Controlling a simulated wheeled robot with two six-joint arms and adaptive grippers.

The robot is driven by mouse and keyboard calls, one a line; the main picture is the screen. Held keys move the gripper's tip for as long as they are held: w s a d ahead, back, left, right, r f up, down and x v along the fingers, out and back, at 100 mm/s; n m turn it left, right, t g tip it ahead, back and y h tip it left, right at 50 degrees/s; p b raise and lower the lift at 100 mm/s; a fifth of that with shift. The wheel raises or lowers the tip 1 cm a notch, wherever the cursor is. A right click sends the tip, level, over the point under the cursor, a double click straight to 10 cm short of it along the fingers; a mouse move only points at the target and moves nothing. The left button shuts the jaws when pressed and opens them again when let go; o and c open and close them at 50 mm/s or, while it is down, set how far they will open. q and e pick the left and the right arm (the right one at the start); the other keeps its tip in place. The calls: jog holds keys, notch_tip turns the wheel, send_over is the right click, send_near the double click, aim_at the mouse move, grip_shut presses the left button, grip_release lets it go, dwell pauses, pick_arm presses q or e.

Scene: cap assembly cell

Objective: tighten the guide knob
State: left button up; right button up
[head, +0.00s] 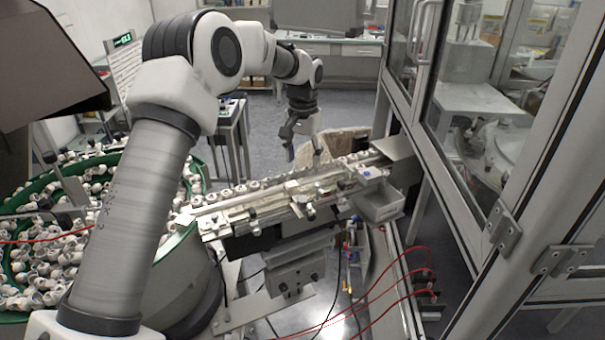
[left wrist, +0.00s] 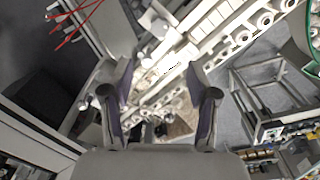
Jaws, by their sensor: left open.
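The linear guide rail (head: 285,195) runs diagonally across the middle of the head view, with small metal knobs and clamps (head: 303,208) along its near side. I cannot tell for sure which of these is the guide knob. My left gripper (head: 304,153) hangs fingers-down behind the far part of the rail, its fingers apart and nothing between them. In the left wrist view my left gripper (left wrist: 160,68) is open, and the bright rail (left wrist: 205,38) and its small fittings show beyond and between the fingers. My right gripper is in neither view.
A green-rimmed bowl (head: 203,165) full of white caps stands at the left. A row of caps (head: 240,187) lines the rail. A grey bin (head: 380,205) hangs at the rail's right end. A glass-doored metal frame (head: 455,150) closes the right side. Red cables hang low.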

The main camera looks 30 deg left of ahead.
pick_arm(q)
jog(key=m, duration=0.3)
jog(key=m+b, duration=0.3)
jog(key=m, duration=1)
send_over(302, 199)
notch_tip(302, 199, down, 5)
jog(key=shift+r, duration=0.15)
notch_tip(302, 199, down, 7)
jog(key=p, duration=0.3)
jog(key=shift+r, duration=0.1)
jog(key=shift+w+a+f, duration=0.1)
jog(key=shift+f, duration=0.15)
grip_shut()
